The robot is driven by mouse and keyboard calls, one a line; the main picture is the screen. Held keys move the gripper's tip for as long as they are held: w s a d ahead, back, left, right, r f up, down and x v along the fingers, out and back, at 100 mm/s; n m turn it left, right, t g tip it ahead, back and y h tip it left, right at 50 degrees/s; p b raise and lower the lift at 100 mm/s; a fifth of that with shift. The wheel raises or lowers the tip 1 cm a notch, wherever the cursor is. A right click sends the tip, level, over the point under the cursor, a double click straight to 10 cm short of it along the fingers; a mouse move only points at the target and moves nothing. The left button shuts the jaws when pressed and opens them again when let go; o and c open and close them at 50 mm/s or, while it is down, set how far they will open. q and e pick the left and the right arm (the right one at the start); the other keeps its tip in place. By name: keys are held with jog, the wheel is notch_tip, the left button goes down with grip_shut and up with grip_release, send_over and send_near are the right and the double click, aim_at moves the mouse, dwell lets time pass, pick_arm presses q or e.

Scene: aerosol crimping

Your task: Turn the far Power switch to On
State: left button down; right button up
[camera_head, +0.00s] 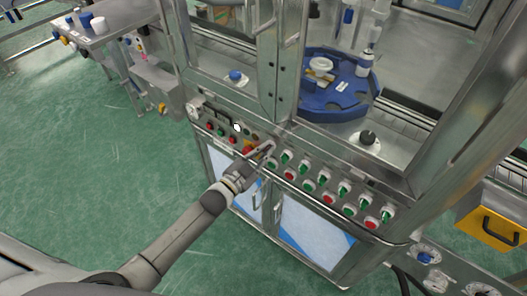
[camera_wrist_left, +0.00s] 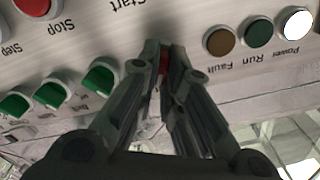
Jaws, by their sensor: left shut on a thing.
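The control panel runs along the machine's front edge in the head view. My left gripper (camera_head: 262,149) reaches it near its middle. In the left wrist view my left gripper (camera_wrist_left: 165,58) is shut with its fingertips at the panel face, on a small red knob (camera_wrist_left: 163,68) that is mostly hidden between the fingers. The label by the knob is covered, and its turned position cannot be told. A white lamp (camera_wrist_left: 297,23), marked Power, looks lit; it also shows in the head view (camera_head: 237,127). My right gripper is not in view.
Beside the fingers are a brown Fault lamp (camera_wrist_left: 220,41) and a dark green Run lamp (camera_wrist_left: 259,33). Several green switches lie on the other side, the nearest (camera_wrist_left: 100,77) close to the fingers. A blue turntable (camera_head: 330,98) stands behind the metal frame.

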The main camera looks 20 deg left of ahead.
pick_arm(q)
jog(key=shift+m, duration=0.3)
jog(key=c, duration=1.6)
grip_release()
jog(key=shift+s+a+f, duration=0.1)
jog(key=shift+s, duration=0.35)
jog(key=v, duration=1.1)
